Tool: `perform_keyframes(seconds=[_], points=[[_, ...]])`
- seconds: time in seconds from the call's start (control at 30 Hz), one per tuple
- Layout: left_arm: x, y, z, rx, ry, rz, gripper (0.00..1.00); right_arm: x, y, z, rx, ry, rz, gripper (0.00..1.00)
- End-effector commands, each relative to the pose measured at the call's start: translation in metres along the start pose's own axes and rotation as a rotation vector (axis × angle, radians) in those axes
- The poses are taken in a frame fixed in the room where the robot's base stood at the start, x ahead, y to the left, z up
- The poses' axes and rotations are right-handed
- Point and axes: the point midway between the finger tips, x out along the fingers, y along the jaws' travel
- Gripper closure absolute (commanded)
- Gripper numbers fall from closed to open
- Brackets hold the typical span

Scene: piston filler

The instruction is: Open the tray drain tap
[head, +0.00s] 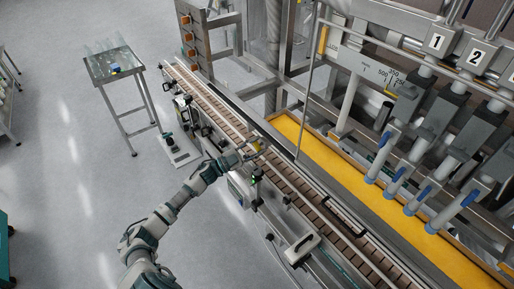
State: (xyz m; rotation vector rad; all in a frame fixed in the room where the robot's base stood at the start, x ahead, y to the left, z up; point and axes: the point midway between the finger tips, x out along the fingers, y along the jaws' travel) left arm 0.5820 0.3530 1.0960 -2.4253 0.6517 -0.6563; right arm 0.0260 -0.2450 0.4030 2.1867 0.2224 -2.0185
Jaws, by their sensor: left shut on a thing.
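The drip tray (345,180) is a long trough with a yellow-orange floor, running below the filling nozzles on the right. My left gripper (257,148) reaches across the conveyor to a spot just off the tray's near left corner. It is shut on a small part there, which appears to be the tray drain tap. The fingers cover most of that part, so its handle angle cannot be told. My right gripper is not in view.
Several blue-tipped nozzles (418,200) hang over the tray. A small steel table (112,64) stands at upper left. The floor on the left is mostly clear.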

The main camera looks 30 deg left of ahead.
Motion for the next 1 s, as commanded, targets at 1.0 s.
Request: perform_keyframes(seconds=[1.0], points=[[-0.0024, 0.0047, 0.0047, 0.783, -0.007, 0.331, 0.94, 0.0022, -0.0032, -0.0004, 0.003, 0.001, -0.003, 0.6]])
